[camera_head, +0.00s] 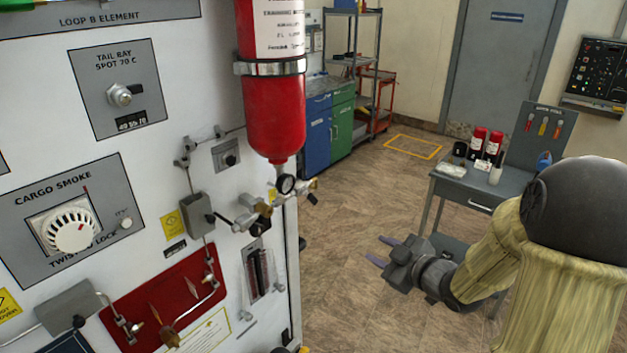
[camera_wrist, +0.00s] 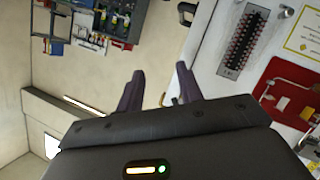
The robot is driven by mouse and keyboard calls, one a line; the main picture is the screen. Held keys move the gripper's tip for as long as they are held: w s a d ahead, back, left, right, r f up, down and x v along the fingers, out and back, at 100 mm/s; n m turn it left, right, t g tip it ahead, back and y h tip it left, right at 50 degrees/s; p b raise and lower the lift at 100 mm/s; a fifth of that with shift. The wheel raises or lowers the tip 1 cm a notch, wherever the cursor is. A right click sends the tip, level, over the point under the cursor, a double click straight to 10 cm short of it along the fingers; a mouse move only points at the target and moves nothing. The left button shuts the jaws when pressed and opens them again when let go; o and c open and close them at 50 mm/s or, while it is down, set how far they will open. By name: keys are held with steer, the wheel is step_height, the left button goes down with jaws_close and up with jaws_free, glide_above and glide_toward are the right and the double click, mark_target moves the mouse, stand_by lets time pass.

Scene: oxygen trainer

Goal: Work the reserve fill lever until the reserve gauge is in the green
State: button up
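My gripper (camera_head: 381,251) is out over the floor to the right of the white trainer panel (camera_head: 215,308), clear of it. Its two purple-grey fingers are apart with nothing between them; they also show in the wrist view (camera_wrist: 159,72). A small round gauge (camera_head: 286,184) sits under the red cylinder (camera_head: 274,115); its reading is too small to tell. Metal valve fittings with a handle (camera_head: 245,222) are beside it. A red plate (camera_head: 185,289) with thin pipes is lower on the panel. I cannot tell which part is the reserve fill lever.
Blue and green cabinets (camera_head: 317,140) and a shelf rack are at the back. The floor (camera_head: 345,220) between panel and table is clear. A ribbed dark strip (camera_wrist: 248,43) shows on the panel.

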mark_target(315, 201)
step_height(315, 201, up, 8)
steer(key=s+a+n+y+p, duration=0.2)
steer(key=n+y, duration=0.2)
steer(key=y, duration=0.2)
steer(key=shift+s+g+p, duration=0.35)
steer(key=shift+g, duration=0.05)
steer(key=shift+f, duration=0.1)
steer(key=p+x, duration=0.6)
steer(key=x, duration=1)
steer(key=shift+r, duration=0.3)
steer(key=shift+w+a+f, duration=0.15)
steer(key=shift+w+a, duration=0.3)
steer(key=shift+a, duration=0.1)
jaws_close()
